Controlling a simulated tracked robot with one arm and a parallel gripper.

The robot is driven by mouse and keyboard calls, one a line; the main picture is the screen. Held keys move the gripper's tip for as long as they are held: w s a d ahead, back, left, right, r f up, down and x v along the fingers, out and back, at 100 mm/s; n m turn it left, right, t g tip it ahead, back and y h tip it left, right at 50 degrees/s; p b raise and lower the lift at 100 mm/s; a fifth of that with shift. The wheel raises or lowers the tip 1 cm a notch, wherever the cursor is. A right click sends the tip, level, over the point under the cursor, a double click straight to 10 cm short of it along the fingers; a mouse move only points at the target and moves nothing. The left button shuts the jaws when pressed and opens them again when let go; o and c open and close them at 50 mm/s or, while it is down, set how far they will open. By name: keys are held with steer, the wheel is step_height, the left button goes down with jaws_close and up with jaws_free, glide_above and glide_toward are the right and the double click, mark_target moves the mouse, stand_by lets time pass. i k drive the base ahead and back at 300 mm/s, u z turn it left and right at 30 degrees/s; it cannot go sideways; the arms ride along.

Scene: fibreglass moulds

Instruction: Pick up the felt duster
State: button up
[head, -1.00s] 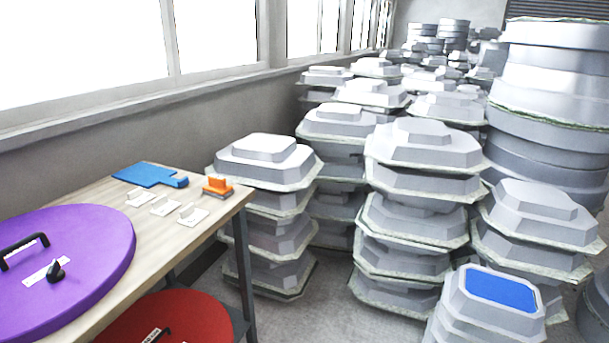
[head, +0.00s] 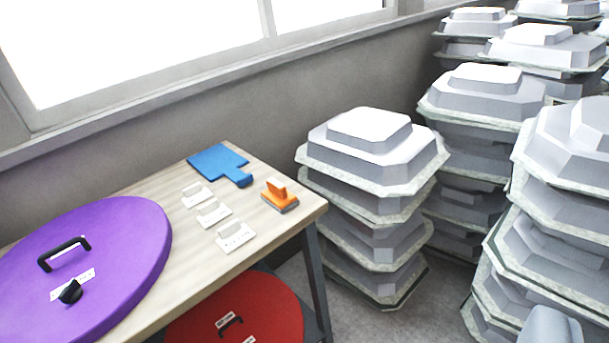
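The felt duster, an orange block with an upright orange grip and a grey felt underside (head: 280,194), lies on the wooden table (head: 262,240) near its right corner. Nothing touches it, and it is in plain sight.
A purple round lid (head: 110,245) covers the table's left part. A red lid (head: 262,318) is below. Mould stacks (head: 372,160) stand to the right.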

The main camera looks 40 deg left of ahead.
mark_target(277, 195)
steer(key=u, duration=0.45)
steer(key=i, duration=1.35)
steer(key=u, duration=0.8)
steer(key=k, duration=0.65)
steer(key=u, duration=0.2)
steer(key=i, duration=0.7)
steer(key=z, duration=0.1)
